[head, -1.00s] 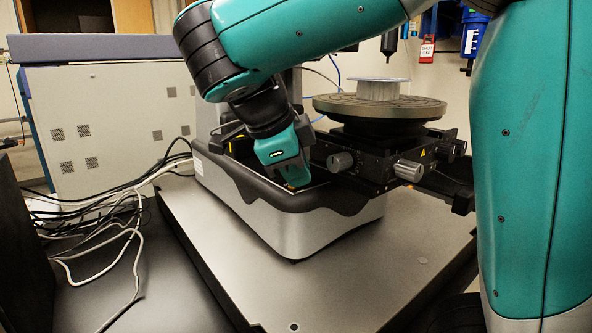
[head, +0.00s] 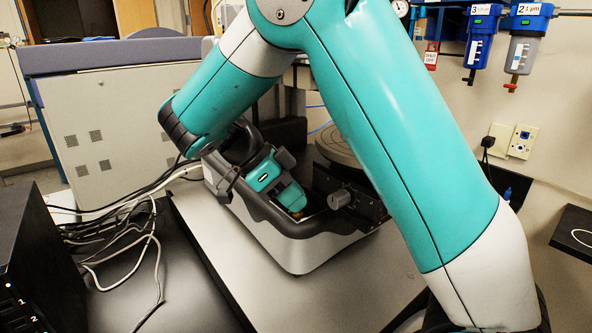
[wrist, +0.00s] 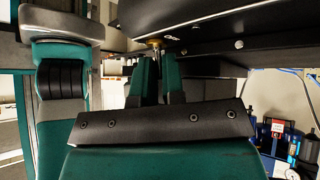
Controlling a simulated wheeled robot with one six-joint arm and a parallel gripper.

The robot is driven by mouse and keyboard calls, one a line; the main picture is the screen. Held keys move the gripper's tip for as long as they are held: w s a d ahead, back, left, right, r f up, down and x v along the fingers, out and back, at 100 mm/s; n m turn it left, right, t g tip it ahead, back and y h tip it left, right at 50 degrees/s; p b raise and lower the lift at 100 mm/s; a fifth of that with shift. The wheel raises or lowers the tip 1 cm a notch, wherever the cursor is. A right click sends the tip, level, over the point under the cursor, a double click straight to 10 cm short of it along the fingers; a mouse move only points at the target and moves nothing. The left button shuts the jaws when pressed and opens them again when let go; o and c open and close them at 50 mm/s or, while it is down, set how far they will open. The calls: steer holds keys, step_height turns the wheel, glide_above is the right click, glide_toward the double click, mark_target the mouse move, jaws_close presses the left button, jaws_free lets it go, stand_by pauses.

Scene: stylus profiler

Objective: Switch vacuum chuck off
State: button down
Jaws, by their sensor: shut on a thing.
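My gripper (head: 294,206) points down into the dark recess in the front of the profiler base (head: 290,245). In the wrist view its two teal fingers (wrist: 156,72) are close together, shut on a small brass-coloured part (wrist: 154,44) under a dark overhanging plate (wrist: 215,22). This part looks like a switch or knob, but its setting cannot be told. The round vacuum chuck (head: 333,146) stands above and to the right of my gripper, and my arm hides most of it.
Black stage knobs (head: 339,199) stick out close to the right of my gripper. Loose cables (head: 150,225) lie at the left. The bare grey plate (head: 345,290) in front of the base is clear. Filter bowls (head: 480,40) hang on the wall.

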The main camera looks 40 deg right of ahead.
steer(key=g+p, duration=0.1)
steer(key=p, duration=0.3)
steer(key=shift+w+r+g, duration=0.25)
steer(key=shift+w+g, duration=0.05)
steer(key=shift+g, duration=0.1)
steer(key=p, duration=0.2)
steer(key=shift+w+f+n+g+p, duration=0.15)
steer(key=shift+f+n+g+p, duration=0.15)
steer(key=shift+n+g, duration=0.1)
steer(key=shift+f, duration=0.15)
steer(key=c, duration=1.2)
jaws_free()
